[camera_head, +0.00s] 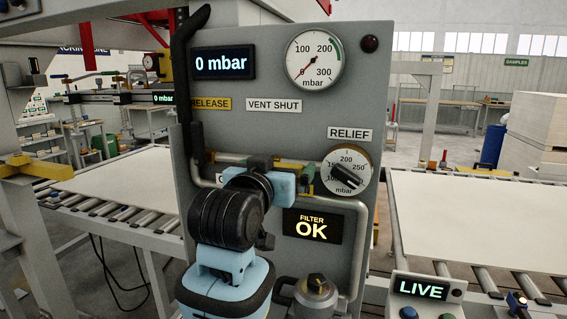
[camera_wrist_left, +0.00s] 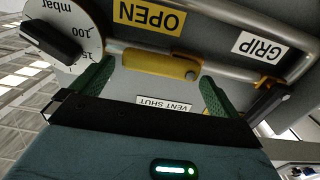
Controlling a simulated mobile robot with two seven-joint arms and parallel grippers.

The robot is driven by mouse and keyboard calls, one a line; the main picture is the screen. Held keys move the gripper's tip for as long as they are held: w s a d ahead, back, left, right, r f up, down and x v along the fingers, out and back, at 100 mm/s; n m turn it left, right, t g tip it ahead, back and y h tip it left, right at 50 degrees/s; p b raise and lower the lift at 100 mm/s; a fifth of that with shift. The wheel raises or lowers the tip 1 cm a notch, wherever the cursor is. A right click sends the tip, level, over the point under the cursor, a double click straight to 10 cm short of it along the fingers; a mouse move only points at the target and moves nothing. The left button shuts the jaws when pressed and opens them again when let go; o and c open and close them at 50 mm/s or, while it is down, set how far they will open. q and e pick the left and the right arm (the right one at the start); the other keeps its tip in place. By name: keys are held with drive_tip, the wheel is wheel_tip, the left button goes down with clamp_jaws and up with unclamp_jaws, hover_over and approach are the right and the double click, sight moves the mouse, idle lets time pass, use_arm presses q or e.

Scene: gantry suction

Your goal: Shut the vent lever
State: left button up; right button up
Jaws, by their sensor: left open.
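The vent lever (camera_wrist_left: 150,62) is a short yellow bar lying along a grey pipe on the panel in the left wrist view. It lies roughly level, between the yellow OPEN label (camera_wrist_left: 149,17) and the white VENT SHUT label (camera_wrist_left: 164,103). My left gripper (camera_wrist_left: 155,80) is open, with one green finger near each end of the lever; I cannot tell whether they touch it. In the head view my left gripper (camera_head: 283,172) is at the panel and hides most of the lever. The VENT SHUT label (camera_head: 273,106) shows above it. My right gripper is not in view.
The relief knob (camera_head: 347,176) sits close to the right of the gripper. A black upright bar (camera_head: 184,75) runs along the panel's left edge. A grey pipe (camera_head: 357,240) bends down at the right. The pressure gauge (camera_head: 314,60) and 0 mbar display (camera_head: 222,63) are above.

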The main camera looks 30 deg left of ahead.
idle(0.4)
use_arm(q)
drive_tip(key=c, duration=1.2)
drive_tip(key=shift+c, duration=0.3)
drive_tip(key=shift+r, duration=0.1)
